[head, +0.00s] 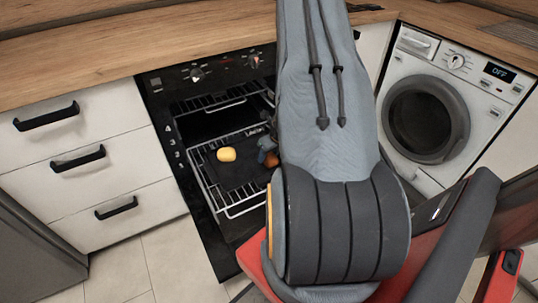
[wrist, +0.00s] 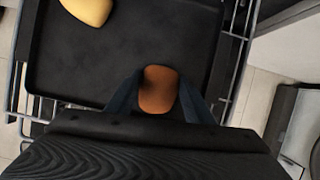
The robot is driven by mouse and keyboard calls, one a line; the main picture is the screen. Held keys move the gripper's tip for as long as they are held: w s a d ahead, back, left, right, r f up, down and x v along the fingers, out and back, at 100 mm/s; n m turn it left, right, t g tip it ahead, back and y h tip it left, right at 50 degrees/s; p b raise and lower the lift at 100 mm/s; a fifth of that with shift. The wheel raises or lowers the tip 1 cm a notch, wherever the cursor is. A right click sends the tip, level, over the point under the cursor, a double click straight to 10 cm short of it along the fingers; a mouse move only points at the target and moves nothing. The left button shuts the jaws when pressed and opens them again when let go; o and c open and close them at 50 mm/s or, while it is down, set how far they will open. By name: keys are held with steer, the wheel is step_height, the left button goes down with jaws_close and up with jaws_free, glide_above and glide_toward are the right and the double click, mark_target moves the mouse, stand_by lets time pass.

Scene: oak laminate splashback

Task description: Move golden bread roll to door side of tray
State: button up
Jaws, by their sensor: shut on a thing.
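The golden bread roll (wrist: 158,91), orange-brown and rounded, is between the two fingers of my gripper (wrist: 161,100) in the wrist view. The fingers are shut on its sides. In the head view the roll (head: 271,160) shows just under my gripper (head: 266,148), partly hidden by my arm. The dark tray (wrist: 140,45) lies beneath; whether the roll touches it I cannot tell. In the head view the tray (head: 232,176) sits on a rack in the oven, its right part hidden by my arm.
A yellow rounded item (head: 226,154) lies on the tray left of my gripper; it also shows in the wrist view (wrist: 88,10). Wire rack rails (head: 243,208) flank the tray. White drawers (head: 85,160) stand left, a washing machine (head: 450,95) right.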

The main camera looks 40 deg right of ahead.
steer(key=shift+f, duration=0.1)
steer(key=o, duration=1)
steer(key=shift+o, duration=0.2)
steer(key=d+v, duration=0.1)
steer(key=v, duration=1.1)
steer(key=w+a+r+n+y, duration=0.3)
steer(key=a+r+n, duration=1.2)
steer(key=a, duration=0.4)
steer(key=s+a+r+n+g+h, duration=0.1)
steer(key=s+a+r+n+g, duration=0.1)
steer(key=s+n, duration=0.5)
steer(key=s+a+r+n+g+h, duration=0.1)
steer(key=s+a+r+n, duration=0.4)
steer(key=n, duration=0.8)
steer(key=s+r+g+p, duration=0.1)
steer(key=s, duration=0.1)
steer(key=shift+s, duration=0.4)
